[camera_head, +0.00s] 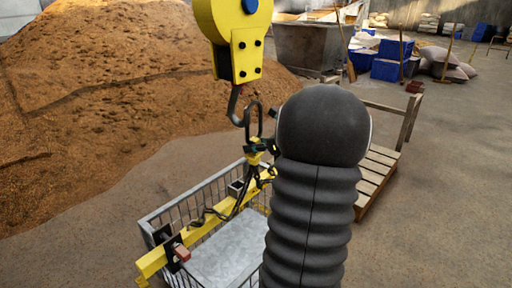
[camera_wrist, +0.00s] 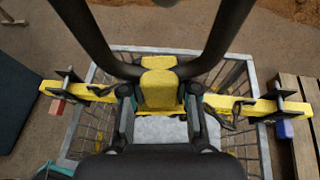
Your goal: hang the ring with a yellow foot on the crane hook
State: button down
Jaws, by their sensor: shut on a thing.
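The crane hook (camera_head: 233,105) hangs below a yellow hook block (camera_head: 235,45) in the head view. Just right of it stands the dark ring (camera_head: 261,115), upright above its yellow foot. Hook and ring overlap in the picture; I cannot tell whether they touch or link. My gripper (camera_head: 260,147) is shut on the yellow foot, partly hidden by my arm. In the wrist view, my gripper (camera_wrist: 160,98) has its fingers on both sides of the yellow foot (camera_wrist: 160,88). The ring's dark bars (camera_wrist: 84,30) rise past the top edge.
A yellow beam (camera_head: 205,225) with dark straps lies over a grey wire cage (camera_head: 150,217). Its ends carry a red block (camera_wrist: 57,106) and a blue block (camera_wrist: 285,129). A wooden pallet (camera_head: 378,170) stands right. A brown grain heap (camera_head: 90,90) fills the left.

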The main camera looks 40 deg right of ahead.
jog(key=shift+w+r, duration=0.1)
jog(key=shift+w, duration=0.9)
jog(key=shift+w, duration=0.35)
jog(key=shift+w+a, duration=0.15)
jog(key=shift+w, duration=0.55)
jog(key=shift+w, duration=0.35)
jog(key=shift+w+f+b, duration=0.2)
jog(key=shift+f+b, duration=0.2)
jog(key=shift+f, duration=0.35)
jog(key=shift+w+f, duration=0.1)
jog(key=shift+f, duration=0.25)
jog(key=shift+w+a+f+b, duration=0.1)
jog(key=shift+w+f+b, duration=0.1)
jog(key=shift+f+b, duration=0.6)
jog(key=shift+w+f+b, duration=0.2)
jog(key=shift+f+b, duration=0.25)
jog(key=shift+f, duration=0.5)
jog(key=shift+w+f, duration=0.1)
jog(key=shift+f, duration=0.15)
